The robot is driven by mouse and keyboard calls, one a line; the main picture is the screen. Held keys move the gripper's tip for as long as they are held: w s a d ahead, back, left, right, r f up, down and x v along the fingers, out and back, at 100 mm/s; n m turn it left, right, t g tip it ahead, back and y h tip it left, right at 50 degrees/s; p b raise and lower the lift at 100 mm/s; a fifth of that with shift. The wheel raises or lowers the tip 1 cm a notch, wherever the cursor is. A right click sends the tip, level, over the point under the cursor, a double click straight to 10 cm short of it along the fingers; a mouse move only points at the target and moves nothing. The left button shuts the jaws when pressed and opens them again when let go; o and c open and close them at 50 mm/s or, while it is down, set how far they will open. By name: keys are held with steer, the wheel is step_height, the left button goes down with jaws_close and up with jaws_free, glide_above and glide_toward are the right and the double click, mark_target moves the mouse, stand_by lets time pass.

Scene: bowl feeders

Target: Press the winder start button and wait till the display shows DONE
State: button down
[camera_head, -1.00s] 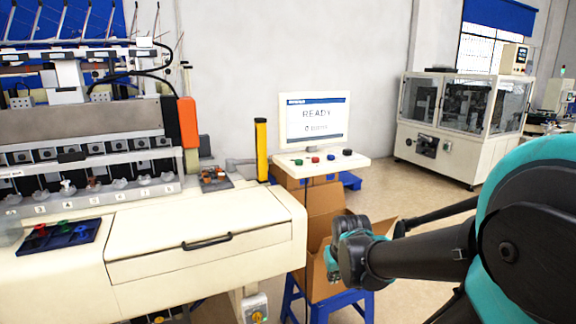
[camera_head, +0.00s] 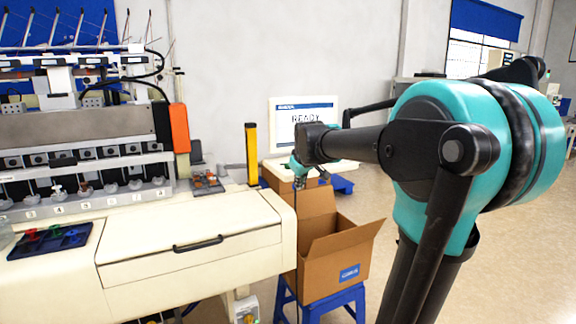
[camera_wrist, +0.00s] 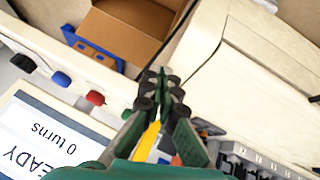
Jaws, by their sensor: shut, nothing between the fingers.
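The winder display (camera_head: 300,110) reads READY in the head view, its lower part hidden behind my arm. In the wrist view the display (camera_wrist: 35,135) appears upside down with READY and "0 turns". Below it, the button panel (camera_wrist: 75,83) carries a black knob (camera_wrist: 22,62), a blue button (camera_wrist: 61,79) and a red button (camera_wrist: 96,98). The panel's end past the red button is largely hidden by my gripper. My gripper (camera_wrist: 162,88) is shut and empty, beside the red button in the picture; I cannot tell its height. In the head view my gripper (camera_head: 300,172) covers the buttons.
A yellow post (camera_head: 251,153) stands just left of the panel. An open cardboard box (camera_head: 335,262) sits on a blue stool (camera_head: 350,298) below.

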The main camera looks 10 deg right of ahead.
steer(key=w+a+r+n+t, duration=0.1)
steer(key=w+r, duration=0.4)
steer(key=r, duration=0.3)
steer(key=w+a+r+n, duration=0.1)
steer(key=w+r+n, duration=0.1)
steer(key=w+r, duration=0.4)
step_height(320, 180, up, 2)
steer(key=shift+r+t, duration=0.1)
steer(key=shift+t, duration=0.3)
steer(key=shift+a, duration=0.1)
steer(key=shift+f, duration=4.5)
steer(key=shift+f, duration=0.1)
steer(key=shift+f, duration=0.3)
steer(key=shift+f, duration=0.75)
steer(key=shift+r, duration=1.15)
